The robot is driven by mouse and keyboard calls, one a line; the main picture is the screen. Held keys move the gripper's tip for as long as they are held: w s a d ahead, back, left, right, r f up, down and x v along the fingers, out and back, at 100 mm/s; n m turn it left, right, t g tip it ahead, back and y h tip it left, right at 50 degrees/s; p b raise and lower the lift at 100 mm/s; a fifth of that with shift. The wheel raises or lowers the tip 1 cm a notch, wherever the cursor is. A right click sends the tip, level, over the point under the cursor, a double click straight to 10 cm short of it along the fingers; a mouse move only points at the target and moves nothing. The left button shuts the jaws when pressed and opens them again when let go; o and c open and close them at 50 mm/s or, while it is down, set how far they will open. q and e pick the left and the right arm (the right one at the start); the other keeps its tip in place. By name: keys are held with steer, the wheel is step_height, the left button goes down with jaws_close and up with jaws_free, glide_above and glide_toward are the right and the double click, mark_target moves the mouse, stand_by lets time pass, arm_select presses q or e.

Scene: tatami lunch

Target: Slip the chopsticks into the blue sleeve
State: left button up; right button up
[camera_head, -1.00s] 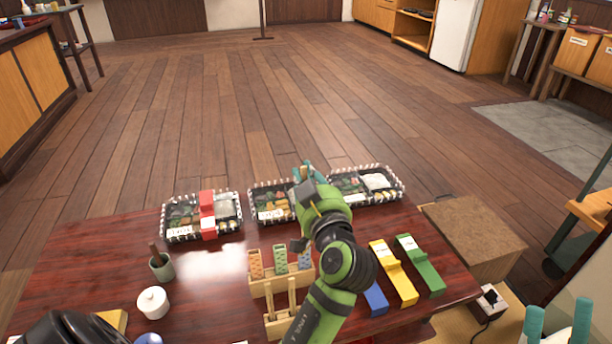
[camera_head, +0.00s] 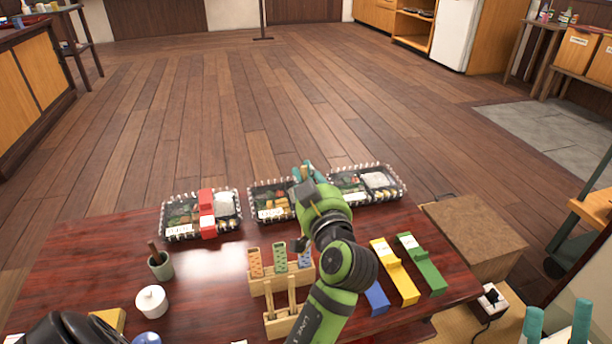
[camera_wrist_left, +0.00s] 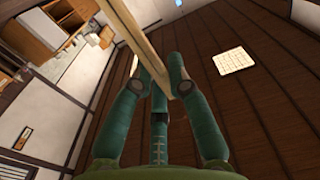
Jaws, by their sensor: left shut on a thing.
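My left gripper (camera_head: 306,174) reaches over the table, its teal fingers above the middle bento box. In the left wrist view its fingers (camera_wrist_left: 163,72) are shut on pale wooden chopsticks (camera_wrist_left: 138,33), which run slanting up out of the picture. I cannot tell the sticks apart, and they are hidden in the head view. The blue sleeve (camera_head: 304,259) stands in a wooden rack (camera_head: 264,288), right of an orange and a green sleeve, partly hidden by my arm. The gripper is beyond the rack. My right gripper (camera_head: 558,322) shows at the bottom right edge, fingers apart and empty.
Bento boxes (camera_head: 182,235) line the far table edge, one with a red band. Blue, yellow (camera_head: 402,287) and green (camera_head: 427,278) cases lie right of my arm. A cup (camera_head: 160,266) and a white lidded pot (camera_head: 152,301) stand left. Bare tabletop (camera_head: 215,275) lies between.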

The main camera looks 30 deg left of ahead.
arm_select(q)
steer(key=shift+f, duration=0.2)
stand_by(0.4)
steer(key=shift+f+b, duration=0.55)
steer(key=shift+b, duration=0.15)
steer(key=shift+f, duration=0.2)
steer(key=shift+f+b, duration=0.75)
steer(key=shift+b, duration=0.15)
steer(key=shift+f, duration=0.1)
steer(key=shift+f+b, duration=0.95)
steer(key=shift+d+f, duration=0.1)
steer(key=shift+f, duration=0.05)
stand_by(0.3)
